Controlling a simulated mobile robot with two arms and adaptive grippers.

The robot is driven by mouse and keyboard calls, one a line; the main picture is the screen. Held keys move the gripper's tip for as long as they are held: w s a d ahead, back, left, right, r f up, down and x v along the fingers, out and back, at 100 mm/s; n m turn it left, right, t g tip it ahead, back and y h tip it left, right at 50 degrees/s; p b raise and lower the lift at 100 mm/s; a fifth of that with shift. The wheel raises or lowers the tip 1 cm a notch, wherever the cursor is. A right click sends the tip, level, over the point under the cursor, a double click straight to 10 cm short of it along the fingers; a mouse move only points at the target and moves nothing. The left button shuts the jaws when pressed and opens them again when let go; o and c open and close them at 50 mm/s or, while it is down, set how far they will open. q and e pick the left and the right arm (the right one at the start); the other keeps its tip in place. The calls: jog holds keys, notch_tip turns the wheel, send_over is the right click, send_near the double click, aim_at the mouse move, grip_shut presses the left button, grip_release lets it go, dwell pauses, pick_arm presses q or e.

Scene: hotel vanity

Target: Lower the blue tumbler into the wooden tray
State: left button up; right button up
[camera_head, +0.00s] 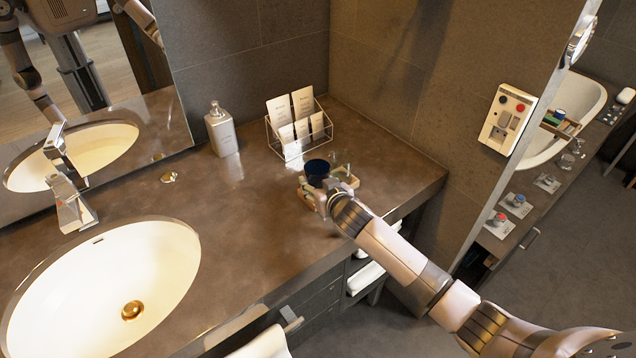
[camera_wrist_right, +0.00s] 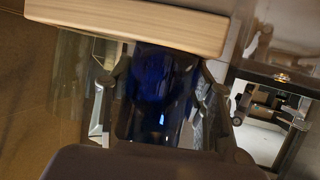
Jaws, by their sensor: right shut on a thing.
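The blue tumbler (camera_head: 317,169) is dark blue and is over the wooden tray in the head view. In the right wrist view the tumbler (camera_wrist_right: 162,92) stands between the two fingers. My right gripper (camera_head: 322,192) is shut on it; it also shows in the right wrist view (camera_wrist_right: 165,105). The wooden tray (camera_head: 351,181) lies on the counter, mostly hidden by my gripper. Its pale wooden edge (camera_wrist_right: 130,22) runs across the top of the right wrist view, close to the tumbler. I cannot tell whether the tumbler touches the tray floor. My left gripper is not in view.
A clear glass (camera_head: 341,173) is at the tray's right side. A wire rack with white packets (camera_head: 298,124) stands behind. A soap dispenser (camera_head: 221,130) and the sink (camera_head: 110,285) are to the left. The counter between sink and tray is mostly clear.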

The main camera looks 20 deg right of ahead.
jog(key=o, duration=1.5)
jog(key=shift+s, duration=0.1)
jog(key=v, duration=1.2)
